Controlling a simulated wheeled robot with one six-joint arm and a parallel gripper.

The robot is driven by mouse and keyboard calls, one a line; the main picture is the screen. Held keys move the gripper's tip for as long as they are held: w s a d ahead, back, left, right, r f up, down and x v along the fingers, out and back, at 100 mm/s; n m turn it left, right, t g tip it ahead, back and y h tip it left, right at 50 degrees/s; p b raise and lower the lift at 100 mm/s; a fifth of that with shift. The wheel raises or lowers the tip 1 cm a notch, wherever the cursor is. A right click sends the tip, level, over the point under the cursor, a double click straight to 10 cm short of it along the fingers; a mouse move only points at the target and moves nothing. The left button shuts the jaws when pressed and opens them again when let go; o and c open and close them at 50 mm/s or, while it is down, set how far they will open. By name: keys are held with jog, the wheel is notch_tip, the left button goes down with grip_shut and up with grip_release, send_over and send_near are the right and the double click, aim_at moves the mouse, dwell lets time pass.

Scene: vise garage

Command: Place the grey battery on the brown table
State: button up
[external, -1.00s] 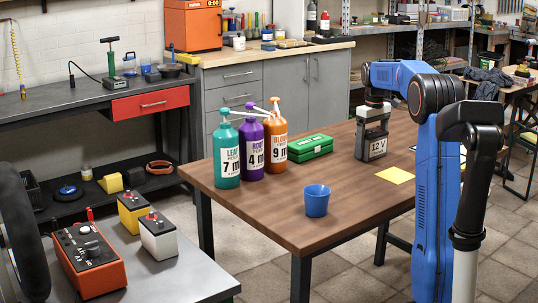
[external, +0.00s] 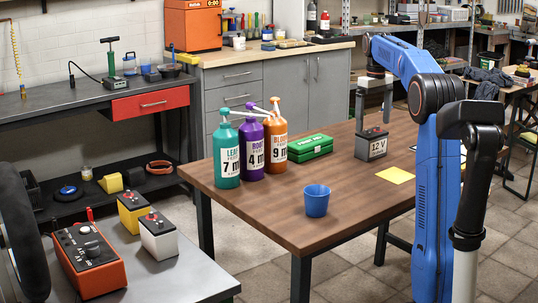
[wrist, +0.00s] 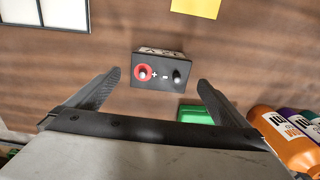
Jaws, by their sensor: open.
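The grey battery (external: 377,147), marked 12 V, stands upright on the brown table (external: 255,205), towards its far right part. In the wrist view, the battery (wrist: 160,68) shows its dark top with a red-ringed plus terminal and a dark minus terminal. My gripper (external: 373,104) is above the battery, pointing down. Its two fingers are spread wide and nothing is between them. In the wrist view, the fingers of my gripper (wrist: 159,79) are apart on either side of the battery's image, clear of it.
A green case (external: 310,148) and teal (external: 226,155), purple (external: 251,150) and orange (external: 275,140) bottles stand left of the battery. A blue cup (external: 317,201) stands at the front; a yellow sheet (external: 395,175) lies nearby. Yellow (external: 132,213) and white (external: 158,236) batteries are on the grey table.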

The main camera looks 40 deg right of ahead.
jog(key=shift+r, duration=1.1)
